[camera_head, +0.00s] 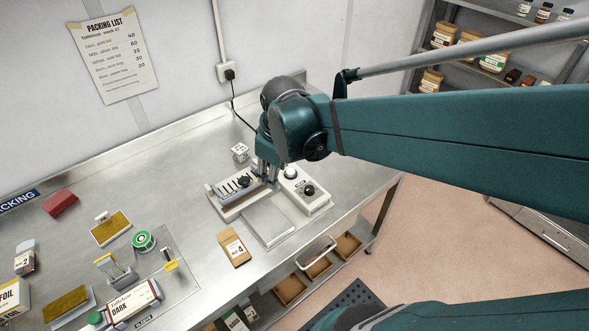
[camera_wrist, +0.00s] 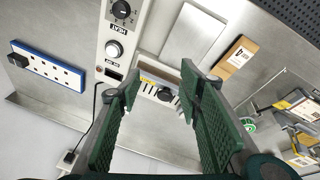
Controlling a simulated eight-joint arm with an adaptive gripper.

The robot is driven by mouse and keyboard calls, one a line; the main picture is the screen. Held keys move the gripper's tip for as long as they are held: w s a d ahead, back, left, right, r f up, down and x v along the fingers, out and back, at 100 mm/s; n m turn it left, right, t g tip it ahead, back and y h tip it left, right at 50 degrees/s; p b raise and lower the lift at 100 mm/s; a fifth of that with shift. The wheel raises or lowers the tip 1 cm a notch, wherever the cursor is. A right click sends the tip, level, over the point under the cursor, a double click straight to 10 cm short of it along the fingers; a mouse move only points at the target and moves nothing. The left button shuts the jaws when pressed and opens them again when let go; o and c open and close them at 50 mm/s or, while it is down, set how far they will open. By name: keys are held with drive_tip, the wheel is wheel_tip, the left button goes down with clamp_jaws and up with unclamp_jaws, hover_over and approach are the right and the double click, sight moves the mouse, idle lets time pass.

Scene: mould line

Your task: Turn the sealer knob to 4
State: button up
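The sealer is a pale machine on the steel bench, with a control box (camera_head: 318,204) at its right side. A black dial knob (camera_head: 309,190) sits on that box, and a white round button or lamp (camera_head: 290,172) is behind it. In the wrist view the black knob (camera_wrist: 121,9) is at the top edge, near an upside-down HEAT label (camera_wrist: 115,30); its setting is too small to read. My gripper (camera_head: 265,176) is above the sealer's back part, behind and left of the knob.
A flat metal plate (camera_head: 268,222) lies in front of the sealer. A brown packet marked 4 (camera_head: 234,249) lies left of it. A blue-edged socket strip (camera_wrist: 45,68) and a black cable are near the box. Tape, cartons and tools crowd the bench's left.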

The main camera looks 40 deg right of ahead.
sight(309, 188)
drive_tip(key=d+f+n+g+p, duration=0.1)
drive_tip(key=d+f, duration=0.1)
drive_tip(key=d, duration=0.2)
drive_tip(key=d+f+n+g+p, duration=0.1)
drive_tip(key=d+f, duration=0.1)
drive_tip(key=d, duration=0.2)
drive_tip(key=d+f+n+g+y+p, duration=0.1)
drive_tip(key=d+f+n, duration=0.1)
drive_tip(key=d, duration=0.2)
drive_tip(key=shift+s+d+f, duration=0.15)
drive_tip(key=shift+d+f, duration=0.05)
drive_tip(key=shift+d, duration=0.1)
drive_tip(key=shift+s+d+f+g+p, duration=0.1)
drive_tip(key=shift+d+f+g+p, duration=0.1)
drive_tip(key=shift+d+g+p, duration=0.1)
drive_tip(key=shift+f, duration=0.25)
drive_tip(key=shift+s+a+f, duration=0.1)
drive_tip(key=shift+f, duration=1.75)
drive_tip(key=shift+s+a+f, duration=0.1)
drive_tip(key=shift+f, duration=1.75)
drive_tip(key=shift+c, duration=0.7)
drive_tip(key=c, duration=0.7)
